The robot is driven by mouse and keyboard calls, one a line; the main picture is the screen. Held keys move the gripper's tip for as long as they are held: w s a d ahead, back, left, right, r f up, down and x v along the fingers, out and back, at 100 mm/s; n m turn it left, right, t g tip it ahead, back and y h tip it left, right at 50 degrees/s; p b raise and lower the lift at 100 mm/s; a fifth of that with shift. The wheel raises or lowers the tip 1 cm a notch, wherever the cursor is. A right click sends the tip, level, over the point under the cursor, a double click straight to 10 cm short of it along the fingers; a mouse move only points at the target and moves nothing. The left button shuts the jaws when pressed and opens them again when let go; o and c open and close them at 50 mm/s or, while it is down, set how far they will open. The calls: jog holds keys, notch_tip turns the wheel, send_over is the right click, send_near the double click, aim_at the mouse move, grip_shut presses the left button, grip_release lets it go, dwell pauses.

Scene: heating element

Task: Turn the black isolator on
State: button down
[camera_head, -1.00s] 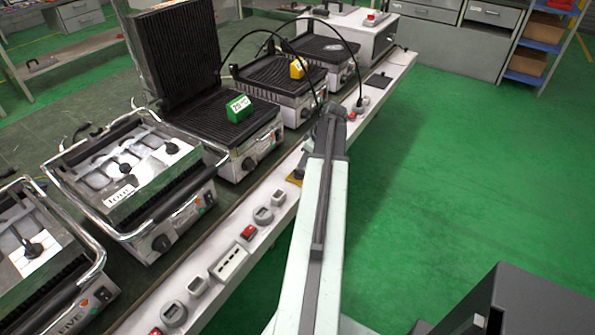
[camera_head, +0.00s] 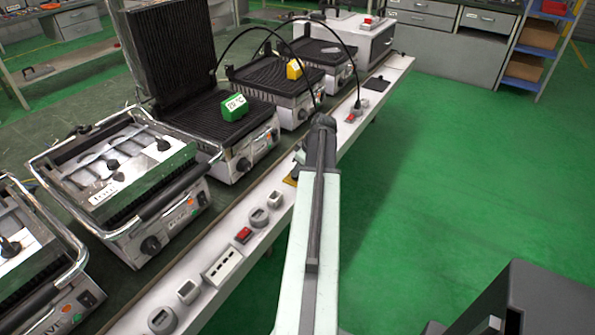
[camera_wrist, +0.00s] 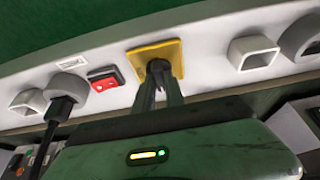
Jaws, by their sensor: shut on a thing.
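The black isolator (camera_wrist: 158,67) is a dark knob on a square yellow plate (camera_wrist: 141,56) on the white panel, seen at the top centre of the wrist view. My gripper (camera_wrist: 158,84) has its two fingers closed on the knob, hiding part of it. In the head view only a sliver of the yellow plate (camera_head: 289,181) shows left of my arm. My arm hides the knob there, so its turned position is hard to tell.
The white panel strip also carries a red switch (camera_wrist: 104,78), a plugged black cable (camera_wrist: 58,112) and square and round sockets. Contact grills (camera_head: 240,140) stand on the bench left of my arm. Green floor (camera_head: 450,170) at the right is open.

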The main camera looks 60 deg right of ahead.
jog(key=shift+a+m+h, duration=0.25)
jog(key=shift+m+h, duration=0.45)
jog(key=shift+m, duration=1.1)
jog(key=m+h, duration=0.1)
jog(key=m, duration=0.1)
jog(key=m+g, duration=0.1)
jog(key=m, duration=0.2)
jog(key=shift+w+g+h, duration=0.1)
jog(key=shift+g+h, duration=0.2)
jog(key=shift+h, duration=0.1)
jog(key=m+g+h, duration=0.1)
jog(key=m, duration=0.4)
jog(key=shift+w, duration=0.15)
jog(key=shift+a+m+g, duration=0.1)
jog(key=shift+m+g, duration=0.9)
jog(key=shift+m, duration=1.1)
jog(key=c, duration=1.4)
grip_release()
